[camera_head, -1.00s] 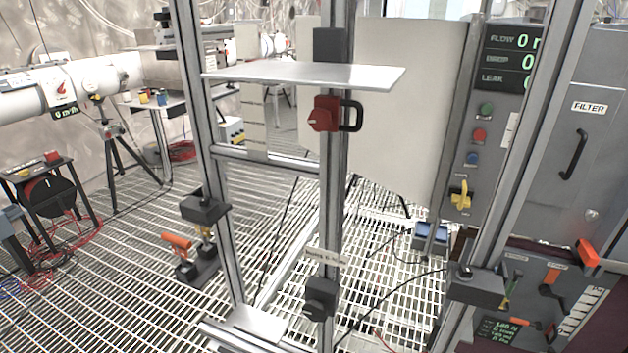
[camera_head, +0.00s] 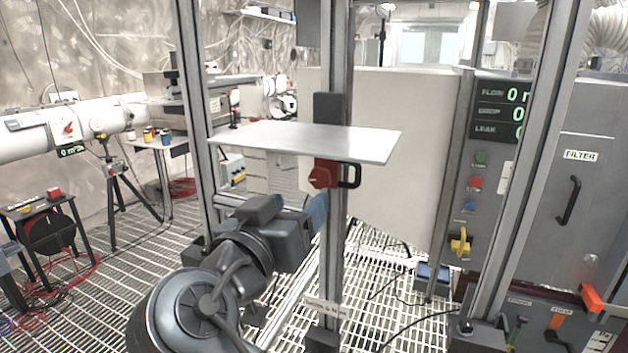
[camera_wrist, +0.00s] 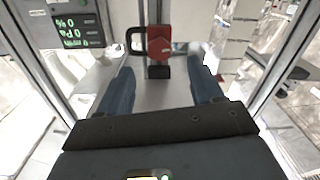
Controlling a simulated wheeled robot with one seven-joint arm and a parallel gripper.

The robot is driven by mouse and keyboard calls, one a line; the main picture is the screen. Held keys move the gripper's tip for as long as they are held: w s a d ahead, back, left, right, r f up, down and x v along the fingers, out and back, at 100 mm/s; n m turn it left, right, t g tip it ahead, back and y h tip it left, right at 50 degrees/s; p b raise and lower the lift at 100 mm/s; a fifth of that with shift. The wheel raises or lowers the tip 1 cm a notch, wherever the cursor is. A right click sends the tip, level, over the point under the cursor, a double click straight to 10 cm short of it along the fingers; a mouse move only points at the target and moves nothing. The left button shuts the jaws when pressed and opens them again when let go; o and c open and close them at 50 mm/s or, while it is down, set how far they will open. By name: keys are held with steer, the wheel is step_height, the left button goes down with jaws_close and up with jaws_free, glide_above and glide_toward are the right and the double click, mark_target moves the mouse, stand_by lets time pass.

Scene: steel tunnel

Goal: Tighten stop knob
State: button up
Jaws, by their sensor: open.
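A red knob block (camera_head: 322,175) with a pale pointer mark is on the middle upright post, just under a metal shelf plate (camera_head: 300,138). A black loop handle (camera_head: 350,176) is at its right. The wrist view shows the red block (camera_wrist: 160,43) at top centre, with the handle (camera_wrist: 136,40) on its left. My gripper (camera_wrist: 160,76) is open, blue fingers apart, with nothing between the tips; the red block is beyond them. In the head view, my gripper (camera_head: 316,212) is below the block, partly hidden by the post. A dark block (camera_head: 322,340) sits low on the post.
Metal uprights (camera_head: 198,120) and (camera_head: 530,170) flank the post. A grey panel (camera_head: 486,170) with buttons and a yellow knob (camera_head: 460,242) is at right. A pale board (camera_head: 410,150) stands behind the post. Grating floor is left of my arm.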

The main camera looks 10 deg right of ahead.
mark_target(318, 180)
steer(key=x, duration=0.2)
steer(key=p+x, duration=0.1)
steer(key=x, duration=0.2)
steer(key=r+p+x, duration=0.1)
steer(key=x, duration=0.1)
steer(key=shift+w+d, duration=0.2)
steer(key=shift+w, duration=0.15)
steer(key=shift+f, duration=0.1)
steer(key=shift+c, duration=0.4)
steer(key=c, duration=1)
steer(key=shift+f+m+b, duration=0.15)
steer(key=shift+m+b, duration=0.25)
steer(key=shift+b, duration=0.15)
